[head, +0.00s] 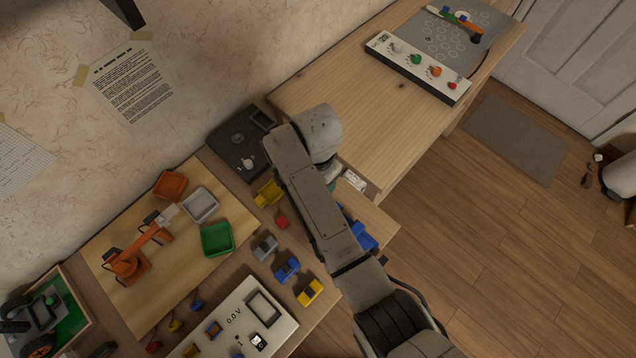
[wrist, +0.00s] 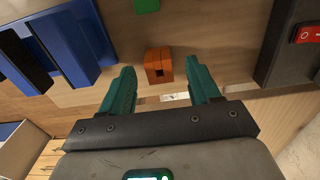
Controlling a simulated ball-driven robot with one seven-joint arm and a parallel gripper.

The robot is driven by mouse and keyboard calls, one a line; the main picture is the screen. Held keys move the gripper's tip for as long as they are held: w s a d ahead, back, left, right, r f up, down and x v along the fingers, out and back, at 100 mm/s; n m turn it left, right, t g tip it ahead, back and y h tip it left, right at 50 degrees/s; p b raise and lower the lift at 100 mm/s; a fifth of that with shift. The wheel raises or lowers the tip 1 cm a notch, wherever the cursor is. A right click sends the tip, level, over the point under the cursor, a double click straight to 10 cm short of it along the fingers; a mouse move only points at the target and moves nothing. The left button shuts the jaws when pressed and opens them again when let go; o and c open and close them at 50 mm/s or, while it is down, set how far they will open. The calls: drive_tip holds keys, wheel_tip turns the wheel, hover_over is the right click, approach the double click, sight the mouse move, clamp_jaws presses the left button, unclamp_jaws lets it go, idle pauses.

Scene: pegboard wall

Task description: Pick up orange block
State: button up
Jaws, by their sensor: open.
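The orange block (wrist: 158,65) shows in the wrist view as a small cube with a dark square hole in its face. It rests on the wooden surface, ahead of my gripper and roughly centred between the fingers. My gripper (wrist: 163,85) has two teal fingers spread apart, with nothing between their tips that I can see held. In the head view my arm reaches over the bench and covers the block; only a sliver of a teal finger (head: 331,186) shows beside the arm.
A blue object (wrist: 75,42) stands left of the fingers and a dark box with a red switch (wrist: 306,35) to the right. A green block (wrist: 146,5) lies beyond. In the head view, several toy vehicles and coloured trays (head: 217,240) lie left of my arm.

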drive_tip(key=shift+f, duration=1.25)
drive_tip(key=shift+c, duration=0.4)
drive_tip(key=c, duration=0.9)
drive_tip(key=shift+r, duration=0.1)
drive_tip(key=shift+c, duration=0.2)
